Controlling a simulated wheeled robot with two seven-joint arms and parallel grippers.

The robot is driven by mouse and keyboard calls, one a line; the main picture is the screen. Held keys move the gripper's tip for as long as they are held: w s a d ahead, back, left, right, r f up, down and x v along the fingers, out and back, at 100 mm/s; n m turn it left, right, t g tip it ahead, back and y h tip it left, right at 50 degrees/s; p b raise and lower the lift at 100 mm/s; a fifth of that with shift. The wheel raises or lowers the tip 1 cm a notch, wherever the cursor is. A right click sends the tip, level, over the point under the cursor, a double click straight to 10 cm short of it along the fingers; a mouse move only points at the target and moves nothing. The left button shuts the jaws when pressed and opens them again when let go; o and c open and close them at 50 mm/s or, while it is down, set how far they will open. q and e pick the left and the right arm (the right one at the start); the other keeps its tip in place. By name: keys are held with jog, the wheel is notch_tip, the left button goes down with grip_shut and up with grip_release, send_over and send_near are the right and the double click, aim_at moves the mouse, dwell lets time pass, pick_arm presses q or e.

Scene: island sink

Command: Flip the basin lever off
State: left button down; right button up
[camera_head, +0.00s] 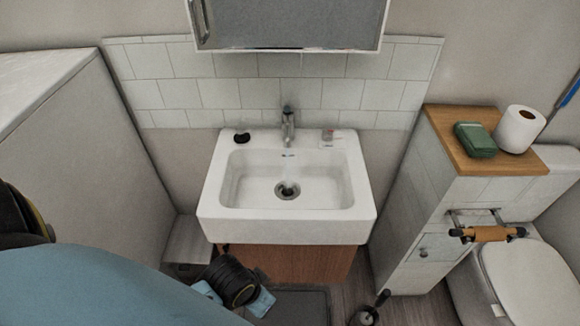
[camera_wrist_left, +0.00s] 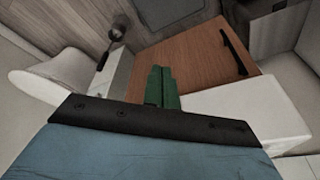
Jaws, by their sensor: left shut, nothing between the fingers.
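The basin (camera_head: 213,193) is white and sits against the tiled wall. A grey faucet (camera_head: 289,128) stands at the middle of its back rim, with a small dark lever (camera_head: 287,108) on top; its exact angle is too small to tell. In the left wrist view my left gripper (camera_wrist_left: 160,86) has green fingers, shut and empty, in front of the wooden cabinet door (camera_wrist_left: 190,62). The faucet is not in that view.
A mirror cabinet (camera_head: 287,22) hangs above the basin. A black item (camera_head: 242,137) and a small clear item (camera_head: 328,135) sit on the back rim. On the right stand a wood-topped cabinet (camera_head: 459,147) and a toilet (camera_head: 520,280). A pale wall unit (camera_head: 90,150) stands left.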

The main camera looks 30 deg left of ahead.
pick_arm(q)
jog(key=w+r+t, duration=0.1)
jog(key=w+r, duration=0.3)
jog(key=r, duration=0.5)
notch_tip(320, 180, up, 25)
jog(key=n+t+y, duration=0.4)
jog(key=n+y, duration=0.2)
send_over(288, 107)
jog(key=s+d, duration=0.2)
jog(key=d, duration=0.1)
jog(key=shift+d+f, duration=0.1)
jog(key=shift+d, duration=0.05)
jog(key=w+a+f, duration=0.1)
jog(key=f, duration=0.2)
jog(key=w+a+f, duration=0.1)
jog(key=f, duration=0.2)
jog(key=w+a+f, duration=0.2)
jog(key=f, duration=0.2)
jog(key=shift+f, duration=0.1)
